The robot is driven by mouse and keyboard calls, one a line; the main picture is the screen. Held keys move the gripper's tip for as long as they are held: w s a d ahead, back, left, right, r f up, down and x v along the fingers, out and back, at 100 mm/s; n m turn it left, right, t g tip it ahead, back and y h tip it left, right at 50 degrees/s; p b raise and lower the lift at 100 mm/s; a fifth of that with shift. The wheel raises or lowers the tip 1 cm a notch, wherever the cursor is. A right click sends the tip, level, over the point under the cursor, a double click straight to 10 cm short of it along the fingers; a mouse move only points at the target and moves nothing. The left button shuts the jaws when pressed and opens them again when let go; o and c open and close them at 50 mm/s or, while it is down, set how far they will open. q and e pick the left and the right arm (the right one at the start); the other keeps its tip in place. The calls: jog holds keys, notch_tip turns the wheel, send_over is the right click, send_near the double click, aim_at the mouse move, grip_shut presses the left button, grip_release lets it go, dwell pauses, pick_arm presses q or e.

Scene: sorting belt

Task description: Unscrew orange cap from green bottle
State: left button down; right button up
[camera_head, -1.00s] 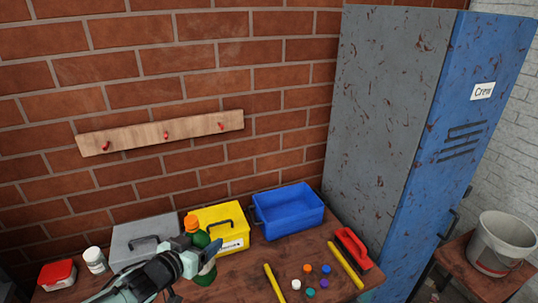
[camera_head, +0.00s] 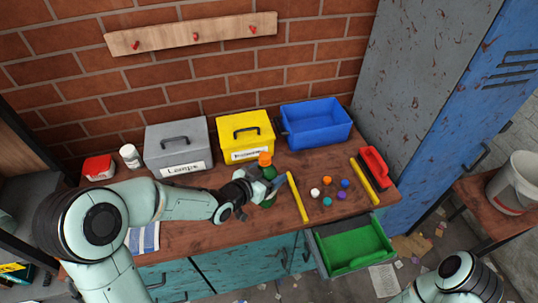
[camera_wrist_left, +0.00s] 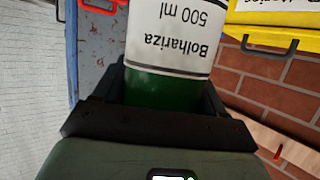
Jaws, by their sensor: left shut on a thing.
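The green bottle (camera_head: 268,173) stands on the bench in front of the yellow box, in the head view. Its orange cap (camera_head: 265,159) sits on top. My left gripper (camera_head: 262,188) is shut on the bottle's body below the cap and hides part of it. In the left wrist view the bottle's white label (camera_wrist_left: 175,35) and green lower part (camera_wrist_left: 150,88) show between the fingers of my left gripper (camera_wrist_left: 155,95); the cap is not in that view. My right arm shows at the bottom right of the head view, but its gripper is out of frame.
A grey box (camera_head: 178,144), yellow box (camera_head: 243,136) and blue bin (camera_head: 316,124) stand along the wall. Several coloured caps (camera_head: 328,201) lie between two yellow bars (camera_head: 297,197). A green-lined drawer (camera_head: 352,246) is open below.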

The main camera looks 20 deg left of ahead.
aim_at(261, 164)
pick_arm(q)
jog(key=s+d+r+m+g+h, duration=0.2)
jog(key=s+d+m+h, duration=0.15)
jog(key=d, duration=0.35)
jog(key=a+r, duration=0.1)
jog(key=a, duration=0.1)
jog(key=w+a+r+n+t+y, duration=0.1)
jog(key=a, duration=0.2)
jog(key=w+a+r+n+y+b, duration=0.1)
jog(key=a+r, duration=0.1)
jog(key=shift+w+a+t, duration=0.15)
jog(key=shift+a+t, duration=0.15)
jog(key=shift+a, duration=0.05)
jog(key=a+r+n+t+y, duration=0.1)
jog(key=a+r+n+y, duration=0.3)
jog(key=a, duration=0.5)
notch_tip(261, 164, down, 18)
jog(key=b, duration=1)
jog(key=shift+s+a, duration=0.25)
jog(key=shift+s, duration=0.05)
pick_arm(e)
jog(key=s+f, duration=0.4)
jog(key=f, duration=0.8)
pick_arm(q)
jog(key=shift+f+m, duration=0.15)
jog(key=shift+m, duration=0.1)
